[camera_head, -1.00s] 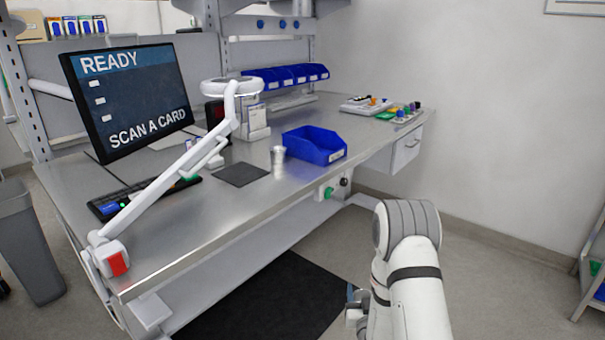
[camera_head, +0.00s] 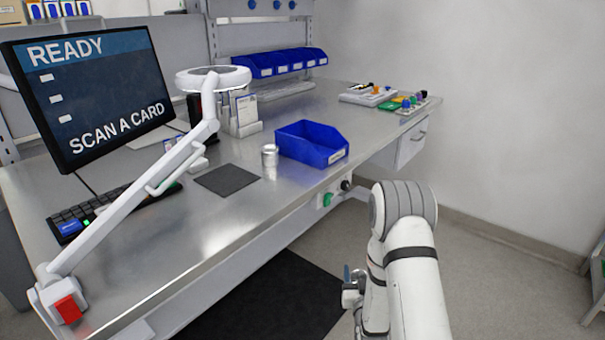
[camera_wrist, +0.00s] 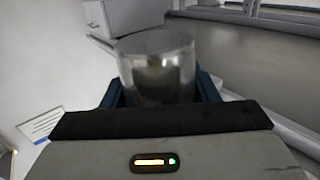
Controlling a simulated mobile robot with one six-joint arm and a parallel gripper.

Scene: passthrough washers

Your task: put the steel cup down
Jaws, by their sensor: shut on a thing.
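The steel cup (camera_wrist: 157,66) is a shiny metal cylinder between the two blue fingers of my gripper (camera_wrist: 160,88) in the wrist view. My gripper is shut on it. In the head view my gripper (camera_head: 350,287) shows only in part, low beside my arm and in front of the bench, and the held cup cannot be made out there. A similar small metal cylinder (camera_head: 270,157) stands upright on the steel bench (camera_head: 215,235), between a dark square mat (camera_head: 227,180) and a blue bin (camera_head: 312,145).
A monitor (camera_head: 95,95), a keyboard (camera_head: 105,210) and a white lamp arm (camera_head: 135,205) take up the bench's left side. Small colored parts (camera_head: 405,104) lie at the far right end. The front strip of the bench is bare.

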